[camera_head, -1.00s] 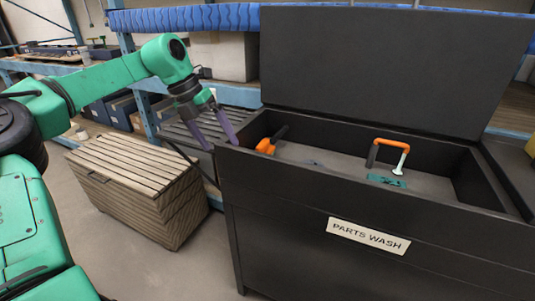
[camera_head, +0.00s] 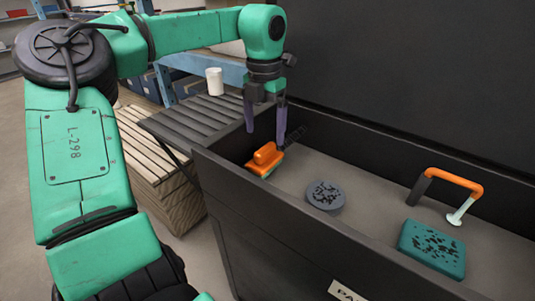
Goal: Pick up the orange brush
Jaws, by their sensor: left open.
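The orange brush (camera_head: 265,158) lies inside the black parts wash bin near its left end. It has an orange body with a pale edge below, and a dark textured piece shows just beyond it. My left gripper (camera_head: 266,138) is open, with its two purple fingers pointing down. The fingertips appear just above and behind the brush, with the right finger near its far end. I cannot tell whether they touch it. My right gripper is not in view.
The bin's front wall (camera_head: 280,222) rises around the brush, and its raised lid stands behind. In the bin lie a round grey speckled disc (camera_head: 325,195), a teal speckled block (camera_head: 432,248) and an orange-handled tool (camera_head: 455,180). A white cup (camera_head: 214,81) stands left.

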